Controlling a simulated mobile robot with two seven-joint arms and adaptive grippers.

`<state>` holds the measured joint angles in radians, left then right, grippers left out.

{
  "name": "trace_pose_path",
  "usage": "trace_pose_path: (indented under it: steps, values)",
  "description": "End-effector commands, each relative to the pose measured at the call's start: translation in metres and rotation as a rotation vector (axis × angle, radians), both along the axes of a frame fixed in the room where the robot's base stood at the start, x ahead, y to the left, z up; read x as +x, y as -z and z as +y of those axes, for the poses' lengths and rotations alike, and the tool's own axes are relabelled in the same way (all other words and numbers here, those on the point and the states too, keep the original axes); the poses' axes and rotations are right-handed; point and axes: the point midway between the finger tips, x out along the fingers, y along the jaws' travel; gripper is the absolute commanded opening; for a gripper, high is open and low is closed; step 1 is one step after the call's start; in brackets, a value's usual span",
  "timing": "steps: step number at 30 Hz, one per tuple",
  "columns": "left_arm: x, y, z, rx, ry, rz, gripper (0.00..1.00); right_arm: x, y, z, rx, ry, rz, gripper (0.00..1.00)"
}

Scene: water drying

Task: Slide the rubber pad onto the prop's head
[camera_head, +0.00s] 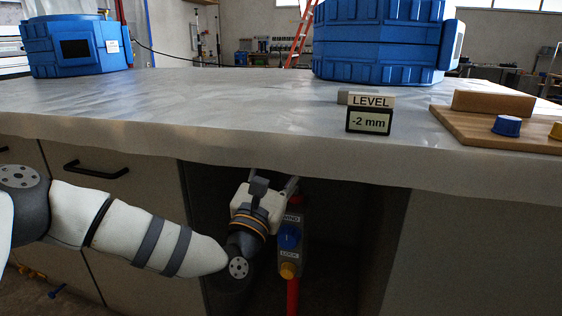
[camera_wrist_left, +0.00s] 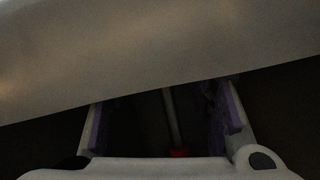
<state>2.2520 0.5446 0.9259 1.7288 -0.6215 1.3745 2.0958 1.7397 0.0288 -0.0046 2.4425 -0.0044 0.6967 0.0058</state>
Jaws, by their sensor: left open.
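The prop is a red post (camera_head: 292,296) in the dark bay under the bench, with a grey control box carrying a blue knob (camera_head: 289,236) and an orange knob (camera_head: 289,271). Its top is hidden behind my gripper and the bench edge. My left gripper (camera_head: 276,184) is open just under the bench edge, beside the top of the box. In the left wrist view, a thin grey rod (camera_wrist_left: 172,118) with a red part (camera_wrist_left: 178,153) shows between the open fingers (camera_wrist_left: 165,112); I cannot tell whether they touch it. I cannot make out the rubber pad for certain. My right gripper is out of view.
The sheet-covered bench top (camera_head: 220,105) overhangs the bay, its edge close above my gripper. A display (camera_head: 369,121) reads -2 mm. A wooden board (camera_head: 470,128) holds a wood block, a blue cap (camera_head: 507,125) and a yellow cap (camera_head: 557,131). Blue machines stand behind.

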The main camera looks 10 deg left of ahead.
Motion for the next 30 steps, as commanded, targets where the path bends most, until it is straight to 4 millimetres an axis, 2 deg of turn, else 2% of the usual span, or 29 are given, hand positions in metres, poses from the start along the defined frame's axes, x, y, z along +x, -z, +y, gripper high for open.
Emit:
trace_pose_path:
  steps: [7, 8, 12, 14, 19, 25, 30]
  values:
    - [0.002, -0.001, 0.0, 0.0, 0.0, 0.0, 0.48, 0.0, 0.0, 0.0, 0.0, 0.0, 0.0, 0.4]
    - [0.002, -0.001, 0.0, 0.0, 0.0, 0.0, 0.43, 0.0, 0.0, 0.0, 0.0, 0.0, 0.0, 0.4]
    - [0.001, -0.001, 0.0, 0.0, 0.0, 0.0, 0.11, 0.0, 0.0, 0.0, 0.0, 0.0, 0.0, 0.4]
    - [0.002, -0.001, 0.0, 0.0, 0.0, 0.0, 0.0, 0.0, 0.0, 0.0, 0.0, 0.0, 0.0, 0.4]
    - [0.004, 0.001, 0.0, 0.001, -0.001, 0.0, 0.0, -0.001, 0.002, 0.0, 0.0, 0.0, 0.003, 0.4]
    - [0.032, 0.006, -0.002, 0.001, -0.001, 0.0, 0.0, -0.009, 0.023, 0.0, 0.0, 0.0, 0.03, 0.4]
    - [0.038, 0.0, -0.002, 0.0, 0.0, 0.0, 0.0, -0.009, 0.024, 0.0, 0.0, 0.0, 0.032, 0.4]
